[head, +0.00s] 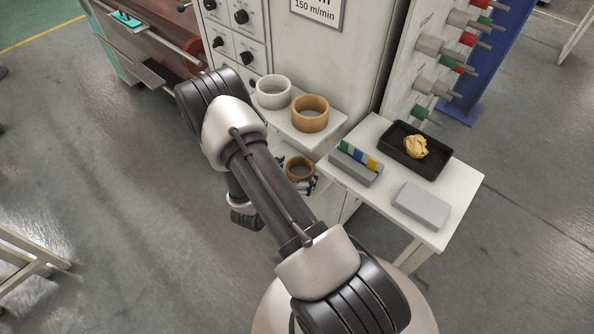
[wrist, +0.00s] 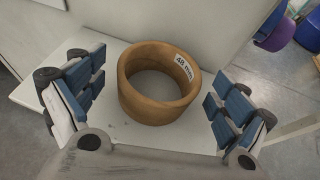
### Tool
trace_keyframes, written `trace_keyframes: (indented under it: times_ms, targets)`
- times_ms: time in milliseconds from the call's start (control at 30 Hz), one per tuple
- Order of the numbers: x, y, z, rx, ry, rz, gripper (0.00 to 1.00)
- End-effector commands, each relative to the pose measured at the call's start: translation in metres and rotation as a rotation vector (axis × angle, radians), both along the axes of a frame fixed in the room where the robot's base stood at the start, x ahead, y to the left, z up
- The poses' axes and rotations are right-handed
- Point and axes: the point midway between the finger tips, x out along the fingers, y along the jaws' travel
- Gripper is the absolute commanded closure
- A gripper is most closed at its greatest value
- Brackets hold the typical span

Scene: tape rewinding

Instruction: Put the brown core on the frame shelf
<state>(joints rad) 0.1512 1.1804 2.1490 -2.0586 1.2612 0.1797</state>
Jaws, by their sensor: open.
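A brown core (head: 300,168) sits low beside the machine, and my open gripper (head: 298,178) is around it. In the wrist view this brown core (wrist: 158,82), labelled "48 mm", stands upright on a white shelf surface (wrist: 118,128). My gripper's fingers (wrist: 150,110) are spread wide on either side of it, with a visible gap on each side. A second, lighter brown core (head: 310,113) stands on a higher white shelf (head: 338,122) of the machine frame, next to a white core (head: 273,92). My arm hides part of the lower area.
A white side table (head: 460,185) at the right holds a black tray (head: 399,165) with a crumpled yellow item (head: 415,147), a grey holder with coloured blocks (head: 355,168) and a grey box (head: 421,206). A peg rack (head: 480,60) stands behind. Floor at left is mostly clear.

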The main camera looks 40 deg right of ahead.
Motion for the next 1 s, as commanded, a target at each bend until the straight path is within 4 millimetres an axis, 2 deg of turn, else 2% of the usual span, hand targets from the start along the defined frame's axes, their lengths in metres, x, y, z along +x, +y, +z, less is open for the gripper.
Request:
trace_keyframes:
  times_ms: [167,500,700,867,967,1000]
  targets:
    - [-0.001,0.006,0.006,0.001,0.002,0.004,0.07]
    - [-0.017,0.068,0.035,0.0,0.001,0.008,0.07]
    - [-0.026,0.096,0.046,0.001,0.001,0.004,0.07]
    - [-0.029,0.105,0.053,0.0,-0.008,-0.009,0.07]
    - [-0.028,0.104,0.074,0.005,-0.054,-0.064,0.07]
    - [-0.028,0.102,0.088,0.011,-0.085,-0.106,0.07]
